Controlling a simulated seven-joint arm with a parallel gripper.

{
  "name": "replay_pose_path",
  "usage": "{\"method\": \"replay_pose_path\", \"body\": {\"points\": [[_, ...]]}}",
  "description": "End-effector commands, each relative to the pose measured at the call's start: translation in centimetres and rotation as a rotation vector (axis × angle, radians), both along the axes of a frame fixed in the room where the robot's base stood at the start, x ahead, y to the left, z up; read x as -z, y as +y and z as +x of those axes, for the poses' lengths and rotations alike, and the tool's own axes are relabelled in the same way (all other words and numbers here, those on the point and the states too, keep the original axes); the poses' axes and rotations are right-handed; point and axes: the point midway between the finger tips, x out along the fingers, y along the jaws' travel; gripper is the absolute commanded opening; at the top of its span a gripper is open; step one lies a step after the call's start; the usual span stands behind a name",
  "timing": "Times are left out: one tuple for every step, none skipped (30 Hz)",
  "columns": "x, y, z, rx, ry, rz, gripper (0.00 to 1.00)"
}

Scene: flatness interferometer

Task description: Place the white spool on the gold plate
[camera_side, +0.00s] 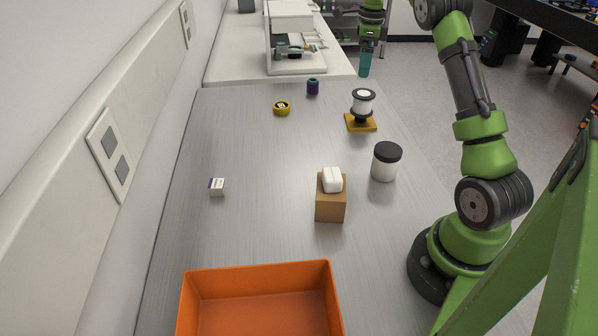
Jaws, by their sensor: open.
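The white spool (363,104), with dark ends, stands upright at the back right of the metal table. It appears to rest on the gold plate (370,127), whose front edge shows below it. My gripper (364,68) hangs behind and above the spool, near the table's far right edge, apart from it. It is open, with teal at its lower end. Its fingers are small here, and I see nothing held between them.
A yellow roll (282,108) and a purple cylinder (313,87) stand at the back. A black-lidded jar (384,164), a brown block (330,208) with a white item (332,180) on top, a small white box (217,187) and an orange bin (260,268) are nearer.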

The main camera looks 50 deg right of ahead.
Motion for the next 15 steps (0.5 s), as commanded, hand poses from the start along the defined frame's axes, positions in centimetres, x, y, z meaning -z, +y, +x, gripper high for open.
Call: {"method": "replay_pose_path", "body": {"points": [[-1.6, 1.8, 0.1, -0.081, -0.034, -0.003, 1.0], [-2.4, 3.0, 0.2, -0.145, -0.055, -0.007, 1.0], [-3.6, 4.8, 0.1, -0.241, -0.086, -0.014, 1.0], [-4.4, 6.3, -0.1, -0.32, -0.11, -0.021, 1.0], [-5.3, 8.0, -0.2, -0.403, -0.137, -0.029, 1.0], [-6.2, 10.1, -0.7, -0.516, -0.169, -0.044, 1.0], [-7.0, 11.7, -1.0, -0.602, -0.195, -0.057, 1.0], [-7.6, 13.4, -1.4, -0.687, -0.22, -0.072, 1.0], [-8.3, 15.5, -2.2, -0.801, -0.25, -0.094, 1.0], [-8.8, 17.2, -2.8, -0.886, -0.275, -0.112, 1.0], [-9.1, 18.8, -3.4, -0.971, -0.297, -0.132, 1.0], [-9.5, 20.9, -4.4, -1.085, -0.326, -0.163, 1.0], [-9.7, 22.4, -5.2, -1.17, -0.347, -0.186, 1.0], [-9.9, 23.8, -6.1, -1.254, -0.366, -0.213, 1.0], [-9.9, 25.8, -7.4, -1.366, -0.392, -0.25, 1.0]]}}
